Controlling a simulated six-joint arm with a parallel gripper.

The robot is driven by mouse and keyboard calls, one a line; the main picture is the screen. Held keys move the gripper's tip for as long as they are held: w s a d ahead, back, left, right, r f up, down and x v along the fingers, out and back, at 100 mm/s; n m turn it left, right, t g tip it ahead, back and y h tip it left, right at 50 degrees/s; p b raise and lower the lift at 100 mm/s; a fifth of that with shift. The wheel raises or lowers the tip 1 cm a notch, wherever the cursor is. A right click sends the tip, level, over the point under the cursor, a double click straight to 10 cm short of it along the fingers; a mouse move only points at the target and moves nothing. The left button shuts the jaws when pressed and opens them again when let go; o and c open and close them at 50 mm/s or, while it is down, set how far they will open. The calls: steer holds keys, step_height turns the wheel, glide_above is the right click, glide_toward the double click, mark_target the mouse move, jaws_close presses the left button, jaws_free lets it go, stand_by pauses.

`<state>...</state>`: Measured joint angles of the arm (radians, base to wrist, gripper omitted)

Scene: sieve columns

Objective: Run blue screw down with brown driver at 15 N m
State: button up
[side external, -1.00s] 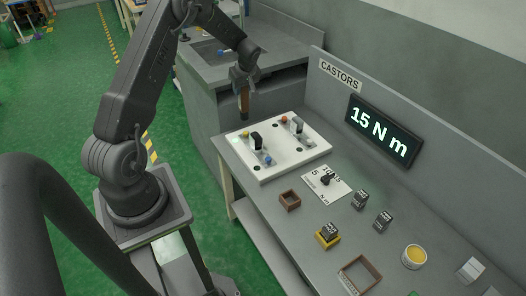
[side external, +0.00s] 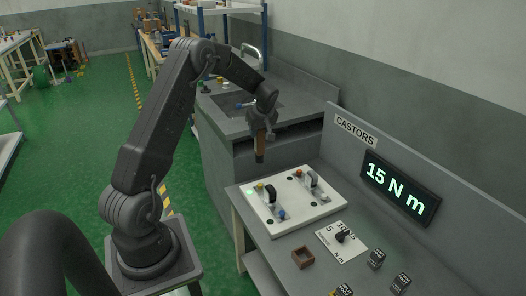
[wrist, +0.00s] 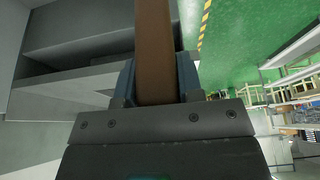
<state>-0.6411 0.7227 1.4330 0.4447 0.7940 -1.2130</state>
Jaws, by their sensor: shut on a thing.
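My gripper (side external: 262,122) is shut on the brown driver (side external: 260,147), which hangs roughly upright with its lower end above and behind the white board (side external: 318,211). In the wrist view the driver (wrist: 154,50) runs between the two fingers, and its tip is out of sight. The blue screw (side external: 282,214) is on the front left part of the board, beside a dark castor (side external: 271,194). The driver is clear of the screw. The display (side external: 398,189) reads 15 N m. A dial card (side external: 341,242) with a black knob lies in front of the board.
A yellow screw (side external: 259,187), an orange screw (side external: 298,173) and a second castor (side external: 312,180) are also on the board. A small brown open box (side external: 303,257) and dark labelled blocks (side external: 376,258) stand on the bench. A grey counter (side external: 222,120) is behind the driver.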

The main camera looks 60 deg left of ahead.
steer(key=d, duration=1.7)
steer(key=shift+r, duration=0.4)
steer(key=f, duration=0.4)
steer(key=shift+d+f, duration=0.25)
step_height(320, 180, down, 7)
steer(key=shift+f, duration=0.4)
stand_by(1.3)
step_height(320, 180, up, 7)
stand_by(0.9)
steer(key=shift+r, duration=0.1)
stand_by(0.3)
